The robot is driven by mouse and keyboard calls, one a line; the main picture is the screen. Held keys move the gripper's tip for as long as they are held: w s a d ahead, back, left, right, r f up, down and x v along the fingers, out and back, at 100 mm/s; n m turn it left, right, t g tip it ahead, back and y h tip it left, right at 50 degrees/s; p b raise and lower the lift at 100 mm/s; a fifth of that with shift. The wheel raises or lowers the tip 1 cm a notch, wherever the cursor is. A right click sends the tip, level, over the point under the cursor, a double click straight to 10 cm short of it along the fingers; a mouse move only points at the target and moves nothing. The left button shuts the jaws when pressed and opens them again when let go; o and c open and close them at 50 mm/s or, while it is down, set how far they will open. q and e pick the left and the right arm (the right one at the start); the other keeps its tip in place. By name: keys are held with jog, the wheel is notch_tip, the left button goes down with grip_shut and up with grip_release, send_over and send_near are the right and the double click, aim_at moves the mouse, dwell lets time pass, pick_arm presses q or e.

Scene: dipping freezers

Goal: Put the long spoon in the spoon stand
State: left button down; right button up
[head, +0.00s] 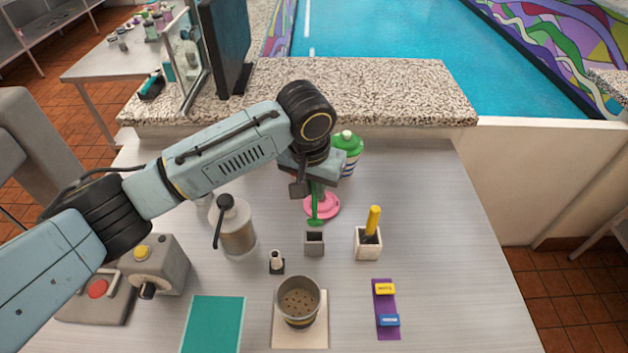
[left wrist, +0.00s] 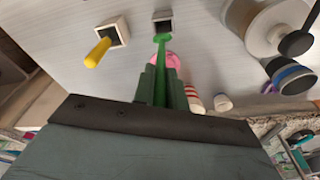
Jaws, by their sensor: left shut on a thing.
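The green long spoon (head: 315,207) is held in my left gripper (head: 317,187) and points down over the counter; its lower end is near the small grey open square holder (head: 314,243), which looks like the spoon stand. In the left wrist view the spoon (left wrist: 162,58) runs out from between the shut fingers (left wrist: 160,84). Its far end shows at the edge of the grey holder (left wrist: 163,20), apparently outside it; the height gap cannot be told. The grey holder looks empty. My right gripper is not in view.
A white-rimmed box (head: 367,252) with a yellow handle (head: 373,220) stands right of the holder. A pink round thing (head: 325,208) and a green-topped bottle (head: 347,142) are behind.

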aim_at(314, 218)
pick_arm(q)
notch_tip(314, 218, down, 6)
jog(key=b, duration=0.7)
jog(key=shift+w+r, duration=0.1)
jog(key=shift+r, duration=0.1)
jog(key=shift+f, duration=1.95)
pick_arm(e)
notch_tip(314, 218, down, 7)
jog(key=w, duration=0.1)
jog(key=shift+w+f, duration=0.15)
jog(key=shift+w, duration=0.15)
pick_arm(q)
jog(key=shift+f, duration=0.4)
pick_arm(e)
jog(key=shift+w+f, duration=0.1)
pick_arm(q)
jog(key=c, duration=1.3)
grip_release()
jog(key=shift+c, duration=0.2)
jog(key=shift+r, duration=0.15)
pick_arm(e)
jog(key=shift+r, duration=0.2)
